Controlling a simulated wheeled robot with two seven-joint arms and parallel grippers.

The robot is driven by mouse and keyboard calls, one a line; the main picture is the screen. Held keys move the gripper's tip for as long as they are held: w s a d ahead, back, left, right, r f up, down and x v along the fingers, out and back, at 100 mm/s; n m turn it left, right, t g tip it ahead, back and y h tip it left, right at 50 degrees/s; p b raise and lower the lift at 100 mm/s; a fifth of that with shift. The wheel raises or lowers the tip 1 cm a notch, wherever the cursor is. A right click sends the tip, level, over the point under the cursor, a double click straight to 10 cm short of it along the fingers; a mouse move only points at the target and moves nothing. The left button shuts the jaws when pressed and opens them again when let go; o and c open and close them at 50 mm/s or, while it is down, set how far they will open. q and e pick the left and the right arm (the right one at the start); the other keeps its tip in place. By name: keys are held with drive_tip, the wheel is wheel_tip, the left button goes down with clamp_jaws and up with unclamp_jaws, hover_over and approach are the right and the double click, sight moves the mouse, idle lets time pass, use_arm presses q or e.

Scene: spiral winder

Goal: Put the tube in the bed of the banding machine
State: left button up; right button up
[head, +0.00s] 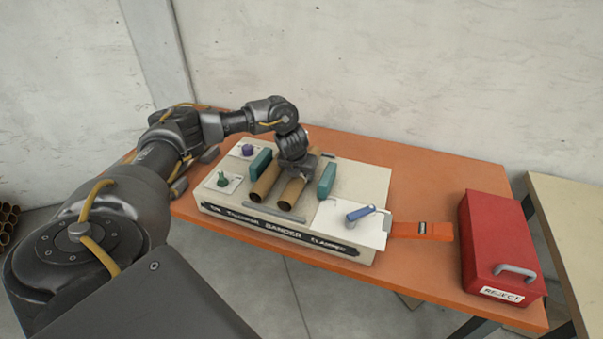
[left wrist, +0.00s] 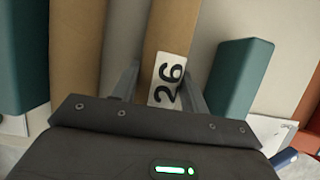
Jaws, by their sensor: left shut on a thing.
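The banding machine (head: 375,180) is a cream block on the orange table. Two brown cardboard tubes lie side by side in its bed, between a left teal block (head: 260,162) and a right teal block (head: 327,181). The left tube (head: 265,184) is free of my gripper. The right tube (head: 291,194) is under my left gripper (head: 297,168). In the left wrist view my left gripper (left wrist: 160,88) is shut on this tube, one finger on each side of its white "26" label (left wrist: 167,80). I cannot tell whether it touches the bed floor. My right gripper is out of view.
A blue lever (head: 360,213) sits on a white plate at the machine's right. A green knob (head: 222,180) and a purple knob (head: 248,151) are at the left.

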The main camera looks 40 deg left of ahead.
use_arm(q)
drive_tip(key=o, duration=1)
drive_tip(key=v, duration=0.6)
drive_tip(key=p+v, duration=0.1)
drive_tip(key=v, duration=0.3)
drive_tip(key=shift+r+p, duration=0.4)
drive_tip(key=shift+r, duration=0.05)
drive_tip(key=shift+s+d+r, duration=0.15)
drive_tip(key=shift+s+r, duration=0.2)
drive_tip(key=shift+r, duration=0.15)
